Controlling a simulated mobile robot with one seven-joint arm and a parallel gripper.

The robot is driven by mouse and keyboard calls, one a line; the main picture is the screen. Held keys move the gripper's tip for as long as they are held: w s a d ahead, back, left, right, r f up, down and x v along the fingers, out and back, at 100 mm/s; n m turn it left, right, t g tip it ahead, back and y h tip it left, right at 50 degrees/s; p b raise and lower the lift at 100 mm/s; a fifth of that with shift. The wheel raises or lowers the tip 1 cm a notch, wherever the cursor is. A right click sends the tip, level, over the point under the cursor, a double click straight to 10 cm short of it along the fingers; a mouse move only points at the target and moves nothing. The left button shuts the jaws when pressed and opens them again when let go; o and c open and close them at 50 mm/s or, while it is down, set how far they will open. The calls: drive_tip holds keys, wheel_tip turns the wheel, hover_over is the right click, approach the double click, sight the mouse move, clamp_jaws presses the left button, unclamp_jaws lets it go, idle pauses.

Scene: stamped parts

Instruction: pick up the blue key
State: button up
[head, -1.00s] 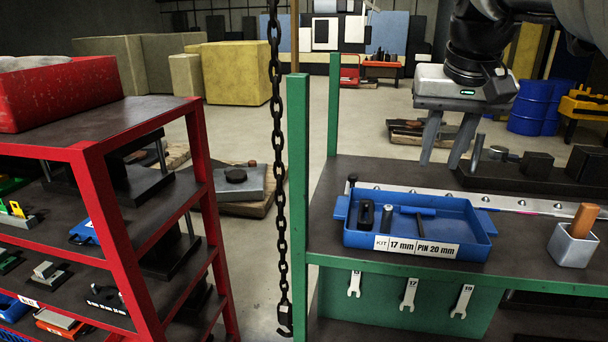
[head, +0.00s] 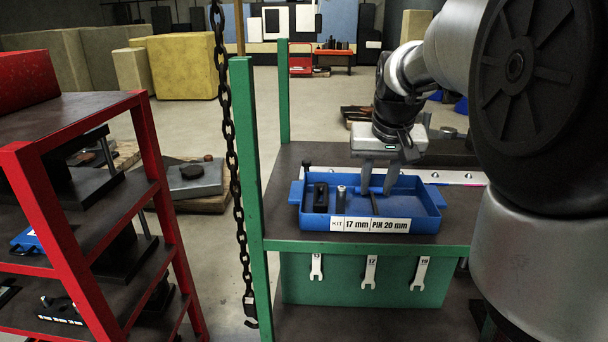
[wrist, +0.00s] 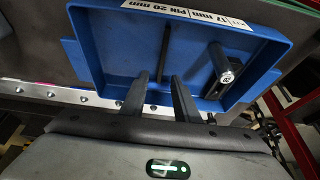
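The blue tray (head: 420,220) stands on the green-framed bench, labelled "KIT 17 mm PIN 20 mm". The slim dark shaft of what looks like the key (head: 375,203) lies in it, right of a grey cylinder; it also shows in the wrist view (wrist: 162,58). Its blue handle cannot be made out now against the blue tray and behind the fingers. My gripper (head: 377,190) is over the back of the tray, pointing down. In the wrist view my gripper (wrist: 159,78) has its fingers apart, with the shaft visible between and beyond them. No contact is clear.
A black slotted block (head: 320,197) and the grey cylinder (head: 340,198) stand in the tray's left part. A green post (head: 245,160) and a hanging chain (head: 232,160) are left of the bench. Wrenches (head: 370,272) hang below its front edge.

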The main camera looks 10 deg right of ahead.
drive_tip(key=shift+x, duration=1.2)
drive_tip(key=shift+f, duration=0.1)
clamp_jaws()
